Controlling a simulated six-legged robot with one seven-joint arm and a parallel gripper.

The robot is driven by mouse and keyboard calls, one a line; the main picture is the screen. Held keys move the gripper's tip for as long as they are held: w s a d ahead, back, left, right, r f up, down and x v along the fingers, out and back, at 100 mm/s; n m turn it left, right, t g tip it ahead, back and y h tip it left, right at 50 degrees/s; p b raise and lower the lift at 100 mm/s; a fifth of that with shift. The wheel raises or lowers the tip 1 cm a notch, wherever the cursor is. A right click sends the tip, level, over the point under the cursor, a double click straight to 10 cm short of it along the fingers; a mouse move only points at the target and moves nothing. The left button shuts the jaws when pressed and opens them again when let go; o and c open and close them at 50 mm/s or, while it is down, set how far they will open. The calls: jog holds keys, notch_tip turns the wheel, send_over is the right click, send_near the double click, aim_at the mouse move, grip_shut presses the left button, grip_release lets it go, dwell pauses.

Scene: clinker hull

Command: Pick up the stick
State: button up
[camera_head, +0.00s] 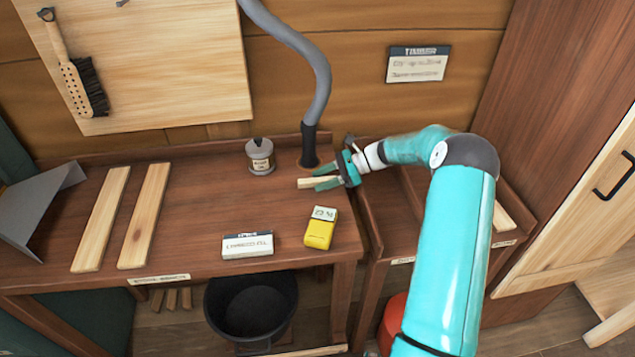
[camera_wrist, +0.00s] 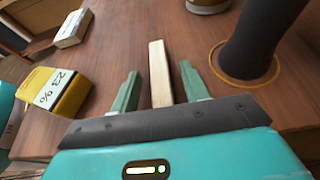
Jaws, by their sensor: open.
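The stick (camera_wrist: 160,75) is a short, pale wooden piece. In the wrist view it lies between the two green fingers of my open gripper (camera_wrist: 161,90), with a gap on each side, and its far end reaches past the fingertips. In the head view the stick (camera_head: 305,183) pokes out to the left of my gripper (camera_head: 318,184), at the right end of the brown bench. Its near end is hidden by my gripper. I cannot tell whether it rests on the bench top.
A grey hose (camera_head: 310,150) stands just behind my gripper. A grey-lidded jar (camera_head: 260,157), a yellow meter (camera_head: 320,229) and a white labelled box (camera_head: 247,245) are nearby. Two pale planks (camera_head: 145,215) lie at left. The bench (camera_head: 200,215) is clear mid-top.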

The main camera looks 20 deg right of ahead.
grip_shut()
dwell(0.3)
